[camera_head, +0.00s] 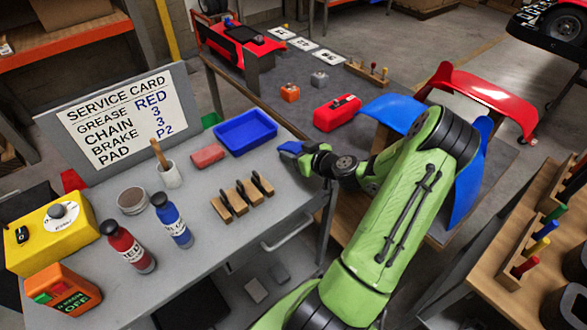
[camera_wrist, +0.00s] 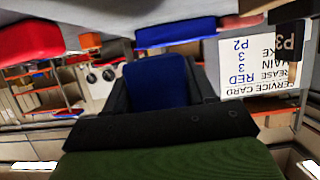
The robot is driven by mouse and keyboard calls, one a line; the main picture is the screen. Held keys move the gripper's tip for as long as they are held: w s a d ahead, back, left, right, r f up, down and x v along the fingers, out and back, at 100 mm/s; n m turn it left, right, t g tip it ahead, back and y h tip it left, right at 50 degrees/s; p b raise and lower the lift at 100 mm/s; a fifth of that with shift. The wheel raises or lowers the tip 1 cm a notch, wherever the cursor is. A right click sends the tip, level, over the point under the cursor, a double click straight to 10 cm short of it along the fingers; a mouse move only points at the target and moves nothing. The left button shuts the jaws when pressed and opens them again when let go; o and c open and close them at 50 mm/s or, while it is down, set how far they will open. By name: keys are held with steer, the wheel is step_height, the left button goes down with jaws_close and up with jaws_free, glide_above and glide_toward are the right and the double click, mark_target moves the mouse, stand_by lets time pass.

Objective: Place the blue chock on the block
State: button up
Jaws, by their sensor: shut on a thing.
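My gripper (camera_head: 304,154) is shut on the blue chock (camera_head: 290,147), above the right edge of the grey table, right of the blue tray. In the wrist view the blue chock (camera_wrist: 157,83) sits between the two dark fingers, clear of any surface that I can see under it. I cannot tell for sure which thing is the block. A small orange block (camera_head: 289,93) and a small grey one (camera_head: 319,79) stand on the dark far table. A flat red block (camera_head: 207,155) lies on the grey table, left of the tray.
A blue tray (camera_head: 245,131) is near the gripper. A red toolbox (camera_head: 337,113) stands on the far table. Wooden-backed pads (camera_head: 242,195), a red bottle (camera_head: 127,246), a blue bottle (camera_head: 171,219) and a white cup (camera_head: 169,176) stand nearer. The grey table's front right is clear.

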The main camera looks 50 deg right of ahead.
step_height(320, 180, down, 5)
steer(key=shift+f+b, duration=0.15)
steer(key=shift+b, duration=0.2)
steer(key=shift+f, duration=0.2)
steer(key=o, duration=1.1)
steer(key=shift+r, duration=0.1)
